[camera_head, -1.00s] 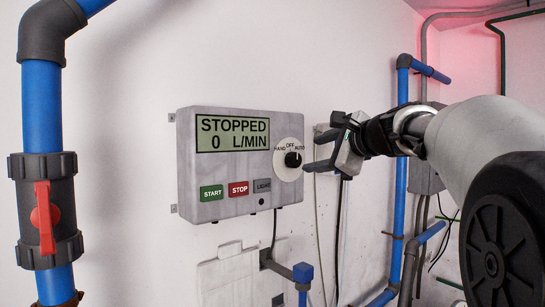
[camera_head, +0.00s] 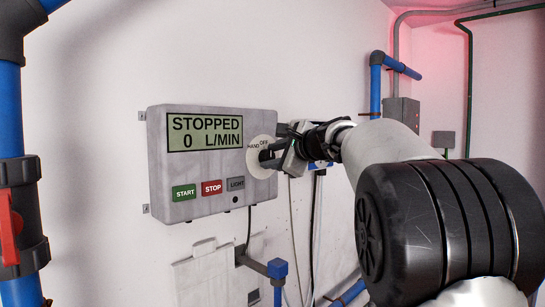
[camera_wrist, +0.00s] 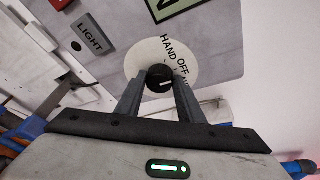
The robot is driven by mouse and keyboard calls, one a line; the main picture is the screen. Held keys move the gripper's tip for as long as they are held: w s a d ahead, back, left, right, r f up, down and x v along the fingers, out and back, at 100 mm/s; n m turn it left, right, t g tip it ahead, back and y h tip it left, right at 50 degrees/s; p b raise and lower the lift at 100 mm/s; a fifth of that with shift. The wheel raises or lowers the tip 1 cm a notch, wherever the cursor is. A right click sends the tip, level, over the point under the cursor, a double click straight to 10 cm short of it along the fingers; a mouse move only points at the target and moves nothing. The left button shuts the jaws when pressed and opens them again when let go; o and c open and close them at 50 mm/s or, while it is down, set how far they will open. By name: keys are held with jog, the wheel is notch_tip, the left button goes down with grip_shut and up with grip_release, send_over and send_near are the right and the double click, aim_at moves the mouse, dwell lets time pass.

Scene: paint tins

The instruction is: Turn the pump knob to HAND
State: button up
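The pump control panel (camera_head: 213,160) is on the white wall, with a round pale dial (camera_head: 258,168) at its right side. The black knob (camera_wrist: 160,78) shows in the wrist view at the dial's middle. Its white mark points right, about toward the partly hidden AUTO label and away from HAND (camera_wrist: 168,48). My gripper (camera_wrist: 158,84) is open, its fingertips on either side of the knob; contact cannot be told. In the head view my gripper (camera_head: 268,155) covers the knob and part of the dial. The display (camera_head: 205,132) reads STOPPED, 0 L/MIN.
Green START (camera_head: 184,192), red STOP (camera_head: 212,188) and grey LIGHT (camera_head: 235,184) buttons sit below the display. A blue pipe with a red-handled valve (camera_head: 10,225) stands at the left. More blue pipes run at the right, beyond my arm.

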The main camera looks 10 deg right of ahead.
jog(key=c, duration=0.4)
jog(key=shift+f+b, duration=0.2)
jog(key=shift+b, duration=0.4)
jog(key=n+t+b, duration=0.1)
jog(key=n+b, duration=0.2)
jog(key=b, duration=0.2)
jog(key=n+t+b, duration=0.1)
jog(key=n+b, duration=0.2)
jog(key=b, duration=0.2)
jog(key=n+t+b, duration=0.1)
jog(key=n+b, duration=0.1)
jog(key=b, duration=0.3)
jog(key=shift+a+f+n+b, duration=0.1)
jog(key=shift+f+n+b, duration=0.3)
jog(key=shift+r, duration=0.1)
